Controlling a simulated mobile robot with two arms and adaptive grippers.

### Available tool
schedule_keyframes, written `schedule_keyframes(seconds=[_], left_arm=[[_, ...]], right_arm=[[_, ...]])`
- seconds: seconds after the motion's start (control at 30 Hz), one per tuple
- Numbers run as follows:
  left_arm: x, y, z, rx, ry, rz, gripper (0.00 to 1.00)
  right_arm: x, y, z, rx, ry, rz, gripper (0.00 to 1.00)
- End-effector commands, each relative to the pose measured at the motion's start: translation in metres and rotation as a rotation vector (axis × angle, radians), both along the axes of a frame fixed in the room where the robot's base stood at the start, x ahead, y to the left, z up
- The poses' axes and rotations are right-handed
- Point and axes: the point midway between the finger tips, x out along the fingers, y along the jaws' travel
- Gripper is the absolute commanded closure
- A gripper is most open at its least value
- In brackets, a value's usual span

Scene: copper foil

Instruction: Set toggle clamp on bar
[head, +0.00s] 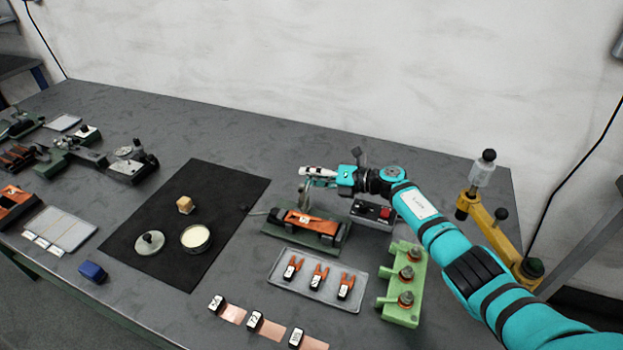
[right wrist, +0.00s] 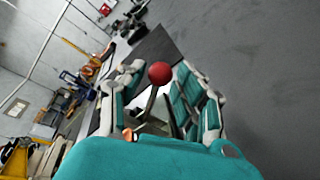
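A green-based fixture (head: 331,240) with an orange bar-like body (head: 318,226) stands right of the middle of the bench in the head view. My right gripper (head: 309,180) is above and behind this fixture, reaching in from the right. In the right wrist view, a red ball knob (right wrist: 159,73) on a metal lever (right wrist: 150,104) stands between the two fingers of my right gripper (right wrist: 164,88). The fingers are apart, with visible space beside the knob. The knob is hard to make out in the head view. The clamp's foot cannot be told apart. My left gripper is out of view.
A box with a red button (head: 385,212) sits behind. A yellow-armed post tool (head: 500,240) stands far right. The black mat (head: 205,220) lies left.

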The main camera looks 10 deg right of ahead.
Motion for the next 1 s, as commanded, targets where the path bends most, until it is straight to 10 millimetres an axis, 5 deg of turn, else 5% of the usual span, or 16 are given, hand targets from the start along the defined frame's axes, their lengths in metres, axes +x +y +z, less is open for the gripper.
schedule_keyframes(seconds=[0.27,0.53,1.0], left_arm=[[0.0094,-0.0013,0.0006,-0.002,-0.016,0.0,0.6],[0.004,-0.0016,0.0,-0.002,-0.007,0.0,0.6],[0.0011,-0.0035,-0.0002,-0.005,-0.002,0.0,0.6]], right_arm=[[0.0011,0.0016,0.0004,0.0,0.0,0.0,0.66],[0.001,0.0013,0.0002,0.0,0.0,0.0,1.0],[0.0009,-0.0006,-0.0003,-0.001,0.001,-0.002,1.0]])
